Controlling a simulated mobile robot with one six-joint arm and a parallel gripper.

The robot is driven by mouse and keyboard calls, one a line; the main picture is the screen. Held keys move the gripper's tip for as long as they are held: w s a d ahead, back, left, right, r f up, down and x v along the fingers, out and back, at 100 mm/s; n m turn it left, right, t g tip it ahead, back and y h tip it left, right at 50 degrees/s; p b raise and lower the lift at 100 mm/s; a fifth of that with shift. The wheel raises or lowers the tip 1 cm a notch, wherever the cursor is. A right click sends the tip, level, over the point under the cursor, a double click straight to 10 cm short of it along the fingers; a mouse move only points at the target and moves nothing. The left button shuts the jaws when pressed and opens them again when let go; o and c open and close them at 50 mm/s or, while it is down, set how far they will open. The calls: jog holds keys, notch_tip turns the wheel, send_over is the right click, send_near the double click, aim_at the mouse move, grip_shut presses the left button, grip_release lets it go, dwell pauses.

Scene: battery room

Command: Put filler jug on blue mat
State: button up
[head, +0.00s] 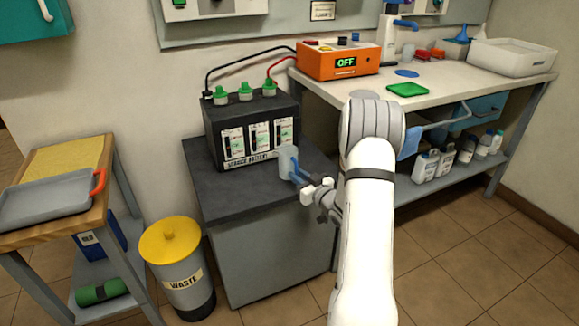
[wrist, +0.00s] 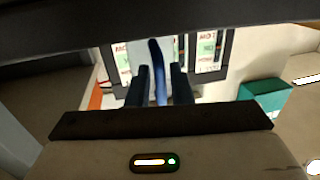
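The filler jug (head: 287,160), a pale grey vessel with a blue handle, stands upright on the dark cabinet top (head: 240,188), in front of the battery. My gripper (head: 299,180) is at the handle from the right. In the wrist view the blue handle (wrist: 158,75) lies between the two dark fingers (wrist: 160,88), close to both. Whether they press on it cannot be told. Part of the pale jug body (wrist: 126,60) shows behind the fingers. The blue mat (head: 407,73) is a small flat disc on the white bench (head: 450,85), bare on top.
A black battery (head: 250,125) with green caps and cables is just behind the jug. A waste bin (head: 180,270) stands left of the cabinet.

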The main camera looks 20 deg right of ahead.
grip_shut()
